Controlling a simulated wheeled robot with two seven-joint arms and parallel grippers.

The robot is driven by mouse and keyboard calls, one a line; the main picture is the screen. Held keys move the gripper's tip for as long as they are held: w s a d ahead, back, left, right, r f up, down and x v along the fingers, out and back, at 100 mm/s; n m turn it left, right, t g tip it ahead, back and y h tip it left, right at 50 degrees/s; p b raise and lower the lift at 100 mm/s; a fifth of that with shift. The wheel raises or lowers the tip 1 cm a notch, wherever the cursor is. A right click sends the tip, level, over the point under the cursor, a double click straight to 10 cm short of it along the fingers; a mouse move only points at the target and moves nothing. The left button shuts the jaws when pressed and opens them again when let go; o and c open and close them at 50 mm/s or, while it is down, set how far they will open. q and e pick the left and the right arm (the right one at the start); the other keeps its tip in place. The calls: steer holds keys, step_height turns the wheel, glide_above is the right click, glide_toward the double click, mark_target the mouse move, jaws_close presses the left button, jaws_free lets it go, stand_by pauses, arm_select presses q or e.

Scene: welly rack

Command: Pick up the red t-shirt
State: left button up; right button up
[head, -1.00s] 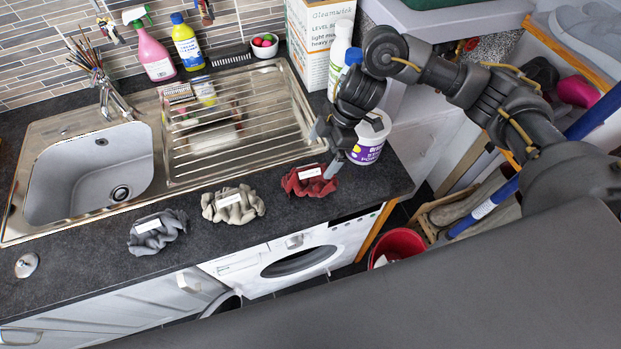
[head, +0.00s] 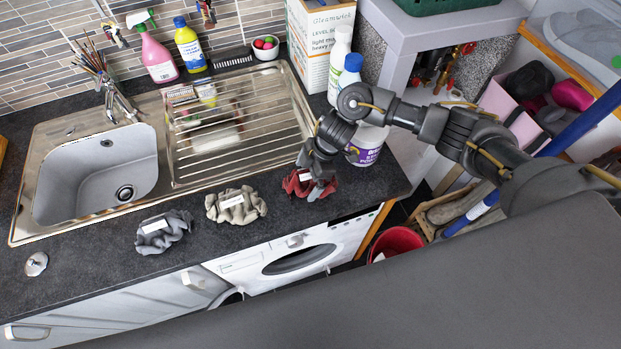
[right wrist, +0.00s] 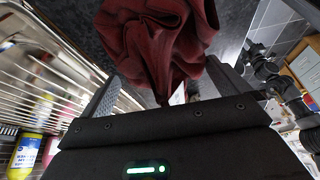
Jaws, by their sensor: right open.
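The red t-shirt (head: 299,183) is a crumpled dark red bundle with a white label, lying on the dark worktop near its front edge in the head view. My right gripper (head: 316,184) is right at it and covers part of its right side. In the right wrist view the red t-shirt (right wrist: 158,45) fills the top middle, in front of and between the spread fingers of my right gripper (right wrist: 170,85). The gripper is open. I cannot tell whether the fingers touch the cloth. My left gripper is not in view.
A beige bundle (head: 236,206) and a grey bundle (head: 163,232) lie to the left on the worktop (head: 100,262). A white tub with a purple label (head: 367,146) stands close behind my right gripper. The steel sink (head: 95,175) is at the left, with bottles behind it.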

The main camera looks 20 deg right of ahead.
steer(key=c, duration=0.7)
